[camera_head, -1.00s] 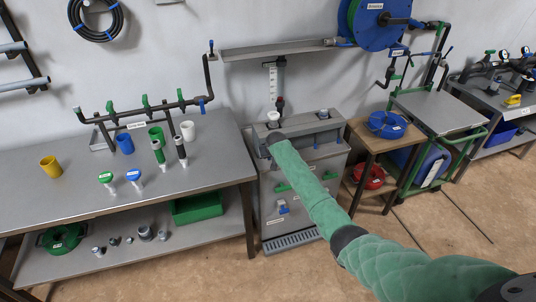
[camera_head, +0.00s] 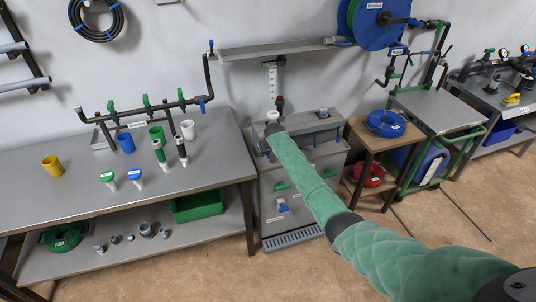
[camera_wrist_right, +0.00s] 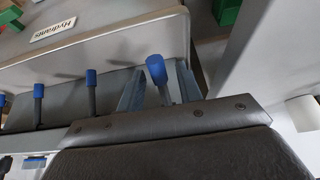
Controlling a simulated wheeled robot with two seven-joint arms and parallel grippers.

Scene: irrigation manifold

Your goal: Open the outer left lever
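In the right wrist view, several blue-capped levers stand in a row below a "Hydrants" sign (camera_wrist_right: 80,27). One lever (camera_wrist_right: 157,69) stands between the two fingers of my right gripper (camera_wrist_right: 158,88). The fingers are apart, with a gap visible on each side of the lever; contact cannot be made out. Two more levers stand to the left, a middle one (camera_wrist_right: 91,78) and a farther one (camera_wrist_right: 38,91). In the head view my right gripper (camera_head: 262,146) is at the left top of the grey cabinet (camera_head: 315,165), and my arm hides most of the levers. My left gripper is not in view.
A long workbench (camera_head: 75,205) with cups and a pipe rack stands left of the cabinet. A wooden side table (camera_head: 368,135) with a blue hose coil (camera_head: 387,124) stands close on the right. A shelf (camera_head: 275,50) hangs above the cabinet.

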